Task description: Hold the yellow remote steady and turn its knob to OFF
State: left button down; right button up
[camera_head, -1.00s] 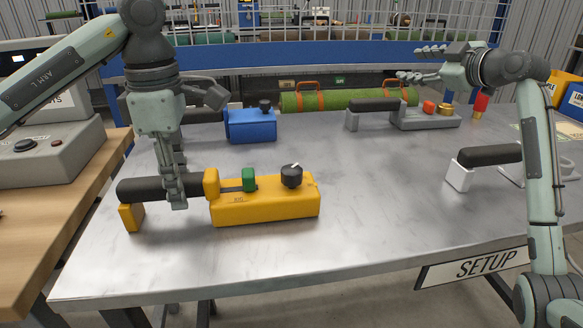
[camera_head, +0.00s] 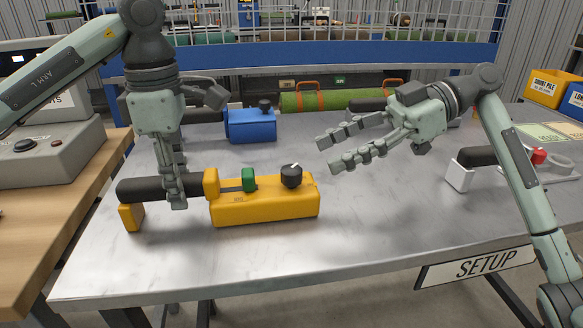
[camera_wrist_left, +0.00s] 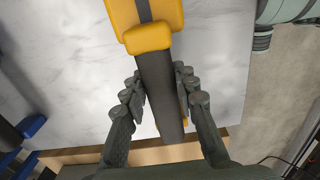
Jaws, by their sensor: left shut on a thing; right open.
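The yellow remote (camera_head: 262,206) lies on the metal table, with its black handle (camera_head: 140,188) toward the left. A green slider (camera_head: 249,180) and a black knob (camera_head: 291,176) with a white pointer mark sit on its top. My left gripper (camera_head: 175,196) is shut on the black handle; in the left wrist view the fingers (camera_wrist_left: 160,105) lie on both sides of the handle (camera_wrist_left: 157,85). My right gripper (camera_head: 328,153) is open and empty, to the right of the knob and apart from it, fingers pointing left. I cannot read which setting the knob points to.
A blue remote (camera_head: 250,125) stands behind the yellow one. A green turf roll (camera_head: 300,101) lies at the back. A white-ended device (camera_head: 459,176) with a black handle is at the right.

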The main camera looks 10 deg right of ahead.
aim_at(298, 168)
pick_arm(q)
jog(key=shift+f, duration=0.2)
pick_arm(e)
jog(key=x, duration=0.8)
grip_shut()
jog(key=shift+m+t, duration=0.4)
jog(key=shift+t, duration=0.1)
jog(key=m+t+h, duration=0.1)
jog(key=m+t, duration=0.2)
jog(key=t, duration=0.1)
jog(key=shift+f+m, duration=0.1)
jog(key=shift+m, duration=0.2)
jog(key=shift+m+t+h, duration=1.4)
jog(key=shift+m+t, duration=0.8)
